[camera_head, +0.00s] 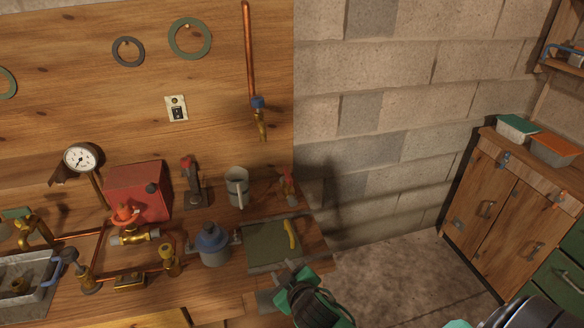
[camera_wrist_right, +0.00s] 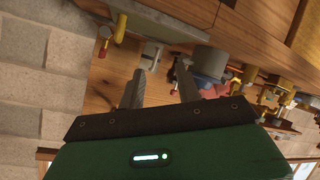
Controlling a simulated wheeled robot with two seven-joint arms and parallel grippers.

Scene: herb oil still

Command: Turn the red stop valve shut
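The red stop valve has a red handle (camera_head: 124,214) on a brass body (camera_head: 135,236), set in copper piping on the left part of the wooden bench. My right gripper (camera_head: 284,284) is at the bench's front edge, to the right of the valve and well apart from it, near a grey-green tray. In the right wrist view its two fingers (camera_wrist_right: 160,88) are spread with nothing between them. A reddish shape (camera_wrist_right: 212,90) shows beyond the fingers there; I cannot tell whether it is the valve. My left gripper is not in view.
A blue-grey pot (camera_head: 213,246) stands between the valve and my right gripper. The tray (camera_head: 262,240) holds a yellow-handled tool (camera_head: 291,234). A red box (camera_head: 139,188), a gauge (camera_head: 81,158) and a grey mug (camera_head: 237,187) stand behind. The floor to the right is clear.

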